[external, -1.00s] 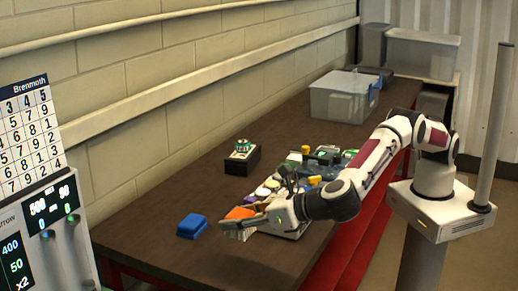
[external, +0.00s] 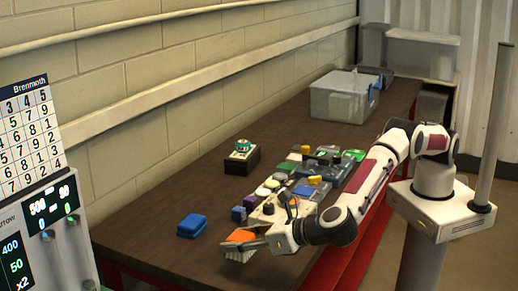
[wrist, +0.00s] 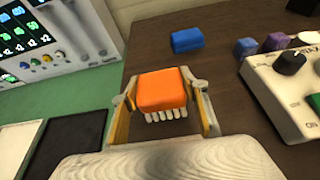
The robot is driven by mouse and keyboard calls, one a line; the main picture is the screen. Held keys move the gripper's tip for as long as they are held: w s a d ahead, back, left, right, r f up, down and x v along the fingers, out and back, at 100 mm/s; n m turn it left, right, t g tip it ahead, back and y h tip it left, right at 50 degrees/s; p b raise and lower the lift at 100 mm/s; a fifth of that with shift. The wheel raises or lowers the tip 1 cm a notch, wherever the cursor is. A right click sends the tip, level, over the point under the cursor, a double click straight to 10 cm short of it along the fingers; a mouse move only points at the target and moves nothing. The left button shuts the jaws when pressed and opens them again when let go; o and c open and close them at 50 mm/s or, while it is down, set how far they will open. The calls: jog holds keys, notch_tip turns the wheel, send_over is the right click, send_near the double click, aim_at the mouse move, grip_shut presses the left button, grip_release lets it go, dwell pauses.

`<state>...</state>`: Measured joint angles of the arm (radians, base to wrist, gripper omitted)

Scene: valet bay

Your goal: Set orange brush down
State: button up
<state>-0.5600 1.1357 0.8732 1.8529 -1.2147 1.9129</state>
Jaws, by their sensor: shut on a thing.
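The orange brush (external: 241,236) has an orange block top and pale bristles pointing down. In the wrist view the brush (wrist: 163,89) sits between the two fingers of my gripper (wrist: 164,105), which is shut on it. In the external view my gripper (external: 249,243) is at the near edge of the dark brown table (external: 190,262), with the brush at its tips. I cannot tell whether the bristles touch the table.
A blue block (external: 192,226) lies on the table left of the brush; it also shows in the wrist view (wrist: 187,40). A white device with knobs (wrist: 288,75) stands to the right. Several coloured items and a clear bin (external: 343,97) are farther back.

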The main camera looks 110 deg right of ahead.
jog(key=shift+f, duration=1.55)
jog(key=shift+f, duration=0.1)
jog(key=o, duration=1.1)
jog(key=v, duration=1.2)
